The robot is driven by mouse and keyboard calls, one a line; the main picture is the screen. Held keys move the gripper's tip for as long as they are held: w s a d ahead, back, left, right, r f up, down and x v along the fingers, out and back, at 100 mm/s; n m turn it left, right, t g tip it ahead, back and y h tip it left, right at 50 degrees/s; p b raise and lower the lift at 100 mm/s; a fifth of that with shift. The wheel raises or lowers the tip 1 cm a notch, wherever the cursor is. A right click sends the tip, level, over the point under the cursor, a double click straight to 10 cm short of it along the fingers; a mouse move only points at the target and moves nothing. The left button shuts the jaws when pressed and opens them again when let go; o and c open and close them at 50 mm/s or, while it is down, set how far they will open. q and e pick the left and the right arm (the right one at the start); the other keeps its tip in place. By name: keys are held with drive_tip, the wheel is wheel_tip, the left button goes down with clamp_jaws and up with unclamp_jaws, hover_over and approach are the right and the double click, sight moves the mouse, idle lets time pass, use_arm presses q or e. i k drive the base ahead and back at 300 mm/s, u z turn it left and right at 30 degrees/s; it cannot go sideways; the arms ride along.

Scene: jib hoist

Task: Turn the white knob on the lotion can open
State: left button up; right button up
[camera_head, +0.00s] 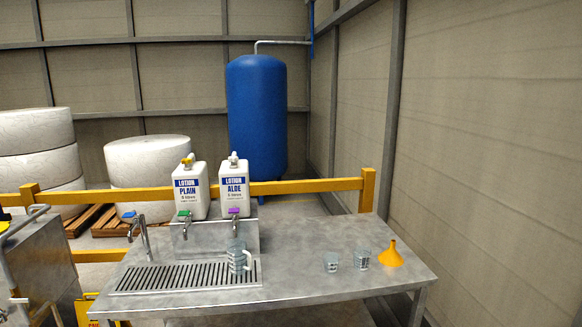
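Two white lotion cans stand side by side at the back of the metal table. The right can, labelled LOTION ALOE (234,200), has a white knob (233,158) on top and a purple-handled tap (234,211) low at its front. The left can, labelled LOTION PLAIN (190,203), has a yellow knob (188,160) on top and a green-handled tap (185,213). Whether the white knob is open or closed is too small to tell. Neither of my grippers shows in the head view.
A clear jug (237,256) stands on the drain grate (180,277) below the aloe tap. Two small cups (331,262) (362,258) and an orange funnel (391,256) stand at the right. A faucet (143,238) rises at left. A yellow rail (310,186) runs behind the table.

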sight(232, 159)
drive_tip(key=z, duration=0.85)
drive_tip(key=k, duration=0.1)
drive_tip(key=u, duration=1.65)
drive_tip(key=i, duration=0.95)
